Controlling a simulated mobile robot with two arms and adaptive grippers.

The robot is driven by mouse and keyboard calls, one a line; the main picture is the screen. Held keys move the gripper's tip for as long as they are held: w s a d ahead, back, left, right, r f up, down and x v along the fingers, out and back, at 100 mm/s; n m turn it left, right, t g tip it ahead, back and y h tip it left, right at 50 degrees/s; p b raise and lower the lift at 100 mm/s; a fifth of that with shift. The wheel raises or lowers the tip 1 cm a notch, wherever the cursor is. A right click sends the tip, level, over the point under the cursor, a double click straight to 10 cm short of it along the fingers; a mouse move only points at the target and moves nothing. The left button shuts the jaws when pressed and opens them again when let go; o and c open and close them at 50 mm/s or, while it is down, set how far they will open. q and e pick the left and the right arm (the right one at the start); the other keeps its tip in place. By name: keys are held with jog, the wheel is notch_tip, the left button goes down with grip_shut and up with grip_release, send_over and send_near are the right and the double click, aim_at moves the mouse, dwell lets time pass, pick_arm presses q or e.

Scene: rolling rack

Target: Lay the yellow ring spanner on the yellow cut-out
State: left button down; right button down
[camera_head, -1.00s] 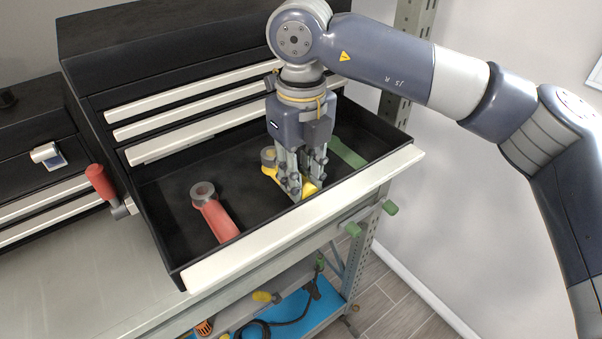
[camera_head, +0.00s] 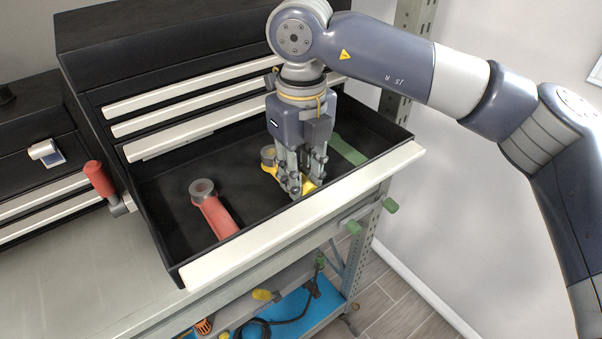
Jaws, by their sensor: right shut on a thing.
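The yellow ring spanner (camera_head: 269,160) is low inside the open black drawer, with its grey ring end toward the back left. My right gripper (camera_head: 301,192) points down into the drawer and is shut on the spanner's yellow handle. Some yellow shows around and under the fingertips. I cannot tell the yellow cut-out from the spanner, as the gripper and spanner cover that spot. I cannot tell whether the spanner touches the drawer floor. My left gripper is not in view.
A red ring spanner (camera_head: 214,212) lies in the drawer to the left, and a green strip (camera_head: 348,151) to the right. The drawer's white front edge (camera_head: 300,225) stands before them. A red-handled tool (camera_head: 101,181) is beside the drawer. A blue shelf (camera_head: 312,310) is below.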

jog(key=shift+f+b, duration=0.35)
dwell(0.3)
jog(key=c, duration=1.3)
grip_release()
notch_tip(320, 180, up, 12)
